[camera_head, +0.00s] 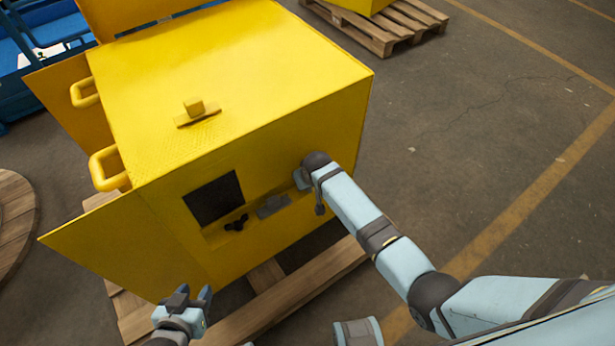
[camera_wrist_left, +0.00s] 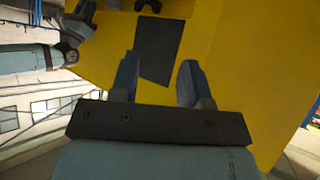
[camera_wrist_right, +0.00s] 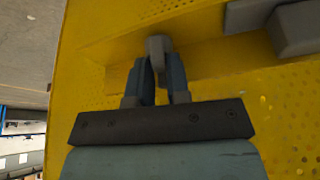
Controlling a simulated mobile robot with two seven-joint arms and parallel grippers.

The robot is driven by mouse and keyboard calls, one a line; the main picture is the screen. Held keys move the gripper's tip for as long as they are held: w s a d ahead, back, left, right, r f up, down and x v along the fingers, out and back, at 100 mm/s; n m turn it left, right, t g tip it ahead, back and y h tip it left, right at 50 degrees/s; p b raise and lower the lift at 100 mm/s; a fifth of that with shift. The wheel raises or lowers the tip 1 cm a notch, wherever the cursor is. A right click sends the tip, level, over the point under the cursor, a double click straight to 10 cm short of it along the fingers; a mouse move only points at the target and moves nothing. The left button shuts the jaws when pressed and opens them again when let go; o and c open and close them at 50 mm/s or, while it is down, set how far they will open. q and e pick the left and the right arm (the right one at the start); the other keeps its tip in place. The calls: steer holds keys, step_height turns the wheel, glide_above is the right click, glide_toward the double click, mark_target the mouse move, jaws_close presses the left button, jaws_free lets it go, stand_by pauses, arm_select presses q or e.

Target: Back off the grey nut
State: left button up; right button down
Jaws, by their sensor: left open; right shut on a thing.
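The grey nut (camera_wrist_right: 157,46) shows in the right wrist view, on a recessed yellow ledge of the box, between the fingertips of my right gripper (camera_wrist_right: 157,72). That gripper is shut on it. In the head view my right gripper (camera_head: 301,180) is at the right part of the box's front, and the nut is hidden there by the wrist. My left gripper (camera_head: 188,297) is open and empty, low in front of the box and apart from it. Its spread fingers (camera_wrist_left: 158,82) also show in the left wrist view, with the box's dark opening (camera_wrist_left: 159,48) beyond them.
The yellow box (camera_head: 240,75) stands on a wooden pallet (camera_head: 290,292), its door panel (camera_head: 105,250) swung out on the left. A grey block (camera_head: 272,206) and a black part (camera_head: 236,223) sit along the front ledge. Open floor (camera_head: 470,140) lies to the right.

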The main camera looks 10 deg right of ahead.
steer(key=shift+d+r+n+y+p, duration=0.15)
steer(key=shift+n+y+p, duration=0.25)
steer(key=shift+n+p, duration=0.4)
steer(key=n+g, duration=0.1)
steer(key=n, duration=0.1)
steer(key=shift+w+n+y+p, duration=0.1)
steer(key=shift+n+y+p, duration=0.3)
steer(key=shift+d+n, duration=0.1)
steer(key=shift+n, duration=0.3)
steer(key=shift+f+n+g+y, duration=0.25)
steer(key=shift+n+y, duration=0.25)
steer(key=shift+n, duration=0.6)
steer(key=shift+w+r+n, duration=0.1)
steer(key=shift+n, duration=0.2)
steer(key=c, duration=1.1)
jaws_free()
steer(key=shift+g, duration=0.25)
